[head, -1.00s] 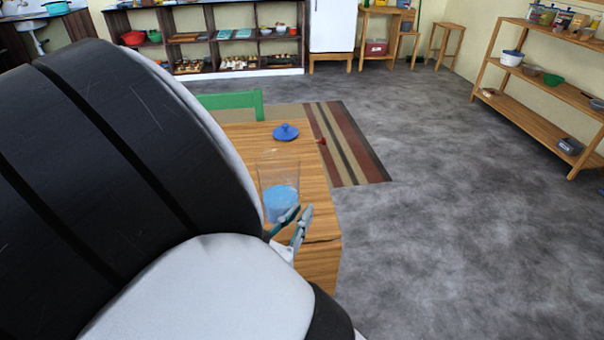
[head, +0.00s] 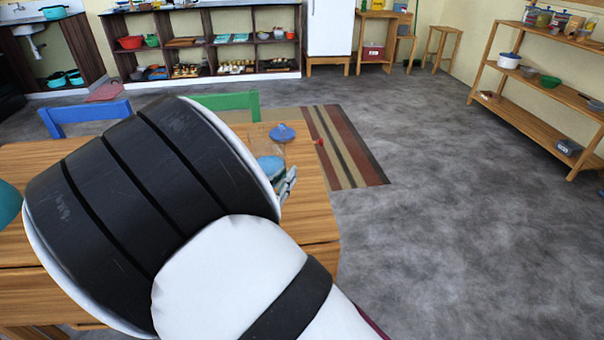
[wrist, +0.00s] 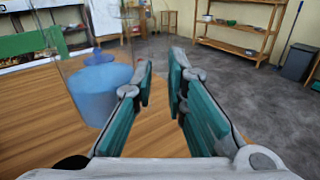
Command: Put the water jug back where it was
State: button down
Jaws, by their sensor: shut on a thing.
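The water jug (head: 271,168) is a clear vessel with blue water in it, over the far right part of the wooden table (head: 318,205). In the wrist view the jug (wrist: 98,97) stands upright just left of my fingers. My gripper (head: 289,180) is at the jug's near right side. In the wrist view my gripper (wrist: 161,75) has its teal-padded fingers close together, shut on the jug, apparently by a clear handle that I can barely see. My arm hides part of the jug and table in the head view. I cannot tell whether its base touches the table.
A blue lid-like thing (head: 283,132) lies just beyond the jug, with a small red thing (head: 319,142) to its right. A green chair (head: 228,100) and a blue chair (head: 85,115) stand at the table's far side. Open floor lies right, before a wooden shelf (head: 540,105).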

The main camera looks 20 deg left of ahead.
jog(key=shift+w+a, duration=0.15)
jog(key=shift+w, duration=0.3)
jog(key=shift+w+a+f+b, duration=0.1)
jog(key=shift+f+b, duration=0.3)
jog(key=shift+f, duration=1.35)
jog(key=shift+f, duration=0.1)
jog(key=c, duration=1.6)
grip_release()
jog(key=shift+f, duration=0.1)
jog(key=shift+r, duration=0.2)
jog(key=shift+s, duration=0.4)
jog(key=s, duration=0.3)
jog(key=s+p, duration=0.1)
jog(key=s, duration=0.7)
jog(key=shift+s+a, duration=0.15)
jog(key=shift+a, duration=0.1)
